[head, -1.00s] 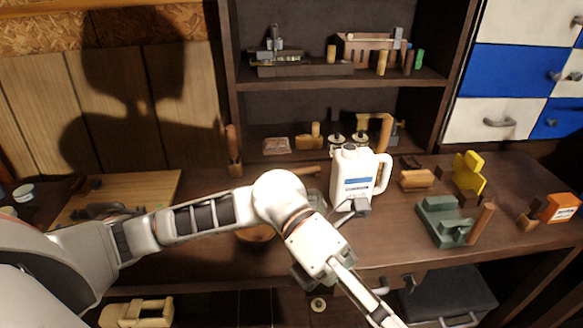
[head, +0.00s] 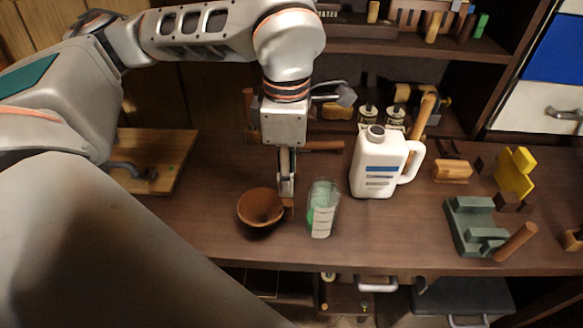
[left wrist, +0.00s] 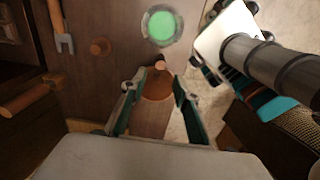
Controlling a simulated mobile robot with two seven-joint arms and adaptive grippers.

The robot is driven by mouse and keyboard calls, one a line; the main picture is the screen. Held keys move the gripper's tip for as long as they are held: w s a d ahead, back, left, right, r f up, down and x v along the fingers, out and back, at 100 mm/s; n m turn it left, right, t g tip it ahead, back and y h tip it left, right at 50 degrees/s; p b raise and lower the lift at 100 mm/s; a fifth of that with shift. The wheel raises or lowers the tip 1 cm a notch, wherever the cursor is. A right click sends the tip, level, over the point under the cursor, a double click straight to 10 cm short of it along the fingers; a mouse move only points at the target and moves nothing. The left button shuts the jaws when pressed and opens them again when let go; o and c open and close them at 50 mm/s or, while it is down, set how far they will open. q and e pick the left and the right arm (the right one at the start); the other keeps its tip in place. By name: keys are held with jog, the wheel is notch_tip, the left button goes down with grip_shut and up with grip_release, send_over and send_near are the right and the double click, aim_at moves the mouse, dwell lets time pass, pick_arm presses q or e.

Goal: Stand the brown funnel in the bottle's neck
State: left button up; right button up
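The brown funnel (head: 260,207) rests on the bench, its wide mouth turned up toward the head camera. The bottle is a white jug (head: 374,165) with a side handle and an open neck, standing upright to the right. My left gripper (head: 287,188) points down at the funnel's right side. In the left wrist view its two fingers (left wrist: 158,95) are spread, with a brown part, apparently of the funnel (left wrist: 157,86), between their tips and gaps beside it. Contact is not clear. My right gripper is not in view.
A clear container with green contents (head: 322,208) stands close to the right of my gripper, between it and the bottle. A green block fixture (head: 470,226) and a yellow piece (head: 514,174) lie farther right. A wooden board (head: 160,160) lies left. Shelves rise behind.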

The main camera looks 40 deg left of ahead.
aim_at(288, 201)
pick_arm(q)
jog(key=shift+s+f+b, duration=0.1)
jog(key=shift+f+b, duration=0.25)
jog(key=shift+f, duration=0.4)
notch_tip(288, 201, down, 6)
jog(key=b, duration=0.4)
jog(key=shift+f, duration=0.1)
jog(key=shift+d+f+b, duration=0.1)
jog(key=shift+f+b, duration=0.35)
jog(key=shift+b, duration=0.15)
grip_shut()
jog(key=shift+r, duration=0.1)
